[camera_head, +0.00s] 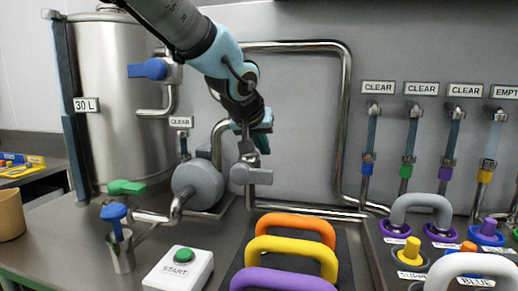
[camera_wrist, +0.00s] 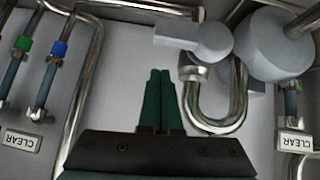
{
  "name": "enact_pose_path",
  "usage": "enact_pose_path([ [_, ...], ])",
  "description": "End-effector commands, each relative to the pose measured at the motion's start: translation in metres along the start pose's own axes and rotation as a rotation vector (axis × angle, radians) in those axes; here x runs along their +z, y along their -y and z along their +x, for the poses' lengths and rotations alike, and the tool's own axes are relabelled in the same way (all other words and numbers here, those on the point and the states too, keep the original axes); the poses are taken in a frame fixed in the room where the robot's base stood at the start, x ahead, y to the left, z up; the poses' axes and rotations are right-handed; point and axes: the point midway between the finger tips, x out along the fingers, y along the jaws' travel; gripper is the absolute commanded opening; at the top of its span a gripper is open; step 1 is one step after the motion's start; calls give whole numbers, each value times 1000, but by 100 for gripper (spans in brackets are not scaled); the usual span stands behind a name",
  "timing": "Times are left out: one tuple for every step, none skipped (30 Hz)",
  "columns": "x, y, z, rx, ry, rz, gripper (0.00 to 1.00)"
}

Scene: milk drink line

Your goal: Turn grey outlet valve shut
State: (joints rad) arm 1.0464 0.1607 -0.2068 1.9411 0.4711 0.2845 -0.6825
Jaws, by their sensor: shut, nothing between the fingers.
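The grey outlet valve (camera_head: 250,175) sits on the steel pipe right of the round grey pump. Its bar handle points sideways to the right, across the upright pipe piece. It also shows in the wrist view, where the grey valve (camera_wrist: 178,35) has its bar pointing left from a round hub. My gripper (camera_head: 264,142) is above the valve in the head view, with dark green fingers. In the wrist view my gripper (camera_wrist: 160,72) has its fingers together and empty. The fingertips are close to the handle but appear apart from it.
The grey pump (camera_head: 198,186) is left of the valve. A steel tank (camera_head: 115,110) stands at the left with a blue valve (camera_head: 150,69) and a green valve (camera_head: 126,187). Orange, yellow and purple hoops (camera_head: 292,246) stand in front. A tall pipe (camera_head: 345,120) rises at the right.

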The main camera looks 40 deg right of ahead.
Motion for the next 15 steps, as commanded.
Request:
enact_pose_path([
  [-8,-1,-11,-1,-3,-2,0],
  [-5,-1,-18,-1,-5,-2,0],
  [-5,-1,-28,-1,-6,-2,0],
  [-4,-2,-35,-1,-6,-1,0],
  [-4,-2,-42,-1,-6,-2,0],
  [-4,-3,-50,-1,-5,-1,0],
  [-3,-4,-56,-1,-5,-2,0],
  [-4,-4,-62,-1,-5,0,0],
  [-3,-4,-70,-1,-4,-2,0],
  [-3,-5,-74,-1,-4,-1,0],
  [-3,-5,-79,0,-4,-1,0],
  [-3,-6,-84,-1,-3,-1,0],
  [-3,-6,-88,-1,-3,-1,0],
  [-3,-6,-91,-1,-3,-1,0],
  [-3,-6,-95,-1,-2,-1,0],
])
